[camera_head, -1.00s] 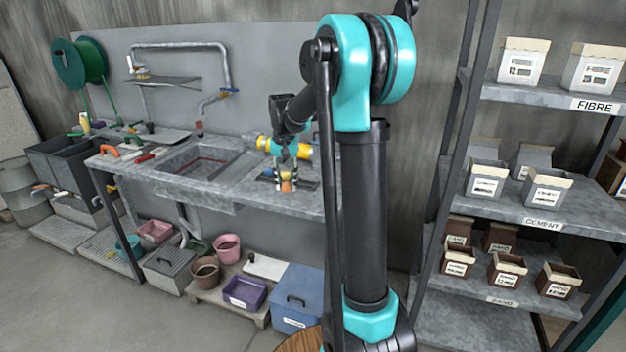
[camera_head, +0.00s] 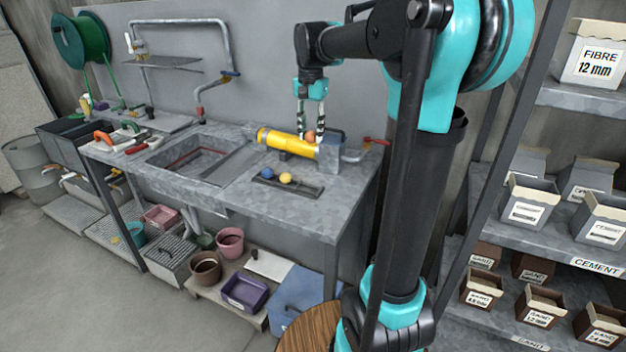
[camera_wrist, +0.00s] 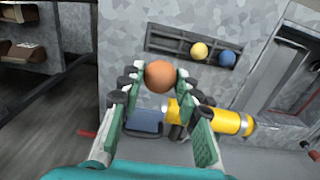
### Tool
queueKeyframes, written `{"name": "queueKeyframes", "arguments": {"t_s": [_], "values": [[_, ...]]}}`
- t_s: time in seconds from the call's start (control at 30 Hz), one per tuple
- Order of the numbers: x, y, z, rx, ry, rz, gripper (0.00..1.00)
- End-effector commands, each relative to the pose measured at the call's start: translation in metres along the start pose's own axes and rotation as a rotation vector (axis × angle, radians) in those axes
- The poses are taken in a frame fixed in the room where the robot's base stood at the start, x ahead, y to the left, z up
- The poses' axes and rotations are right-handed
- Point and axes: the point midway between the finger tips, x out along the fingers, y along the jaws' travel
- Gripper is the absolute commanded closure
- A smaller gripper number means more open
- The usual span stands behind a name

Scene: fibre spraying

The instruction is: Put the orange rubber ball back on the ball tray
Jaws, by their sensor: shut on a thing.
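The orange ball (camera_wrist: 160,76) is held between the two fingers of my gripper (camera_wrist: 158,80) in the wrist view. In the head view the ball (camera_head: 310,136) shows at the fingertips of my gripper (camera_head: 311,132), in front of the right end of the yellow cylinder. The dark ball tray (camera_head: 306,191) lies on the grey counter, nearer the front edge. A yellow ball (camera_head: 285,177) and a blue ball (camera_head: 267,173) sit on it, toward its left end in the head view. The tray also shows in the wrist view (camera_wrist: 175,42), apart from my gripper.
The yellow cylinder (camera_head: 285,142) lies at the counter's back, joined to a grey block (camera_head: 327,150) and a pipe with a red handle (camera_head: 376,141). A sink (camera_head: 195,157) is to the left. Shelves with boxes (camera_head: 530,200) stand at right.

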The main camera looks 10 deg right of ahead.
Motion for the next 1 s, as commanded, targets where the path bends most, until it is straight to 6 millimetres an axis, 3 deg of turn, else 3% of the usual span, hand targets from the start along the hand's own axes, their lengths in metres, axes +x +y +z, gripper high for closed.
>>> {"name": "queueKeyframes", "arguments": {"t_s": [0.1, 0.4, 1.0], "values": [[0.031, 0.0, 0.0, 0.0, 0.0, 0.0, 0.91], [0.099, 0.0, -0.001, 0.0, 0.0, 0.0, 0.91], [0.159, 0.0, 0.0, -0.001, 0.0, 0.0, 0.91]]}}
